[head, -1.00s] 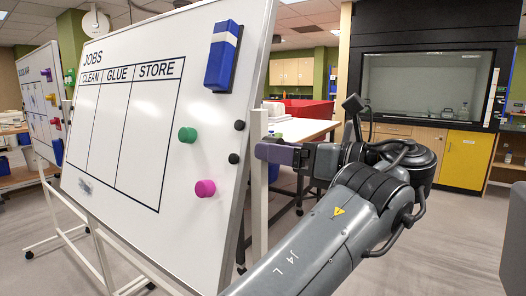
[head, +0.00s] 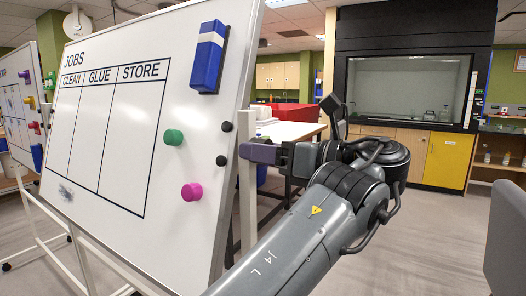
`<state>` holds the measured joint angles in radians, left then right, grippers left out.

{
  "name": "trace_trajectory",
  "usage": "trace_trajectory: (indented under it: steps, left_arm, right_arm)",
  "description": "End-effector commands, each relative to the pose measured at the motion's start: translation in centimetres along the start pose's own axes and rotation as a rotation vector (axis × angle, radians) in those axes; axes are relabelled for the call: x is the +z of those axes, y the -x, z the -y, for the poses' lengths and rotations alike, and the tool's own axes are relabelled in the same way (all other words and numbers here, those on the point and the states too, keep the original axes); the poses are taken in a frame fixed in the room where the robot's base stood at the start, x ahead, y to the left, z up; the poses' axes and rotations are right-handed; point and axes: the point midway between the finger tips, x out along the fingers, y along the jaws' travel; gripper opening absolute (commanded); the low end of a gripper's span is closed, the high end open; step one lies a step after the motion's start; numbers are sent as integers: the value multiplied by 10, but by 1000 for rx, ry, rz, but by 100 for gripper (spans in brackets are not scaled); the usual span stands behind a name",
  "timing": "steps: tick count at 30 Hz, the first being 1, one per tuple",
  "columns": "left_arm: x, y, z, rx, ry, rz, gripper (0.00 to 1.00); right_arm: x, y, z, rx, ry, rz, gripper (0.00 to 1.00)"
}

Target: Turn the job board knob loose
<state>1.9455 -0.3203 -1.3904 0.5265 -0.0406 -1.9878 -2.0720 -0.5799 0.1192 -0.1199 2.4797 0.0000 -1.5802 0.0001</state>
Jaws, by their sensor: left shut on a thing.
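The white job board (head: 205,140) stands tilted on a wheeled frame at the left, with the columns CLEAN, GLUE and STORE. My left gripper (head: 257,152) is at the board's right side, its purple-grey fingers against the white upright (head: 247,195) of the frame. It is shut on the job board knob, which the fingers hide. Two small round black pieces (head: 227,127) sit on the board's right edge, left of the fingers. My right gripper is not in view.
A blue eraser (head: 208,56), a green magnet (head: 173,137) and a pink magnet (head: 192,192) are on the board. A second board (head: 20,110) stands at far left. A table with a red box (head: 291,111) is behind my arm. Floor at right is mostly clear.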

Motion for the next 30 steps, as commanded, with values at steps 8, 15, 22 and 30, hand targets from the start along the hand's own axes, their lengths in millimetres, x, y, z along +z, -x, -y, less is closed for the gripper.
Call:
trace_trajectory:
  steps: [8, 15, 22, 30]
  left_arm:
    - [2, -1, 0, 0, 145, -1, 18]
    - [0, 0, 0, 1, 379, 0, 18]
    - [0, -1, 0, 1, 493, -1, 18]
    - [0, -1, 0, 1, 496, -1, 18]
  right_arm:
    - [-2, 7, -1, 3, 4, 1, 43]
    - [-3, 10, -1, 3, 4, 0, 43]
    - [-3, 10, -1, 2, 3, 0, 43]
    - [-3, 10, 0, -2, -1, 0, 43]
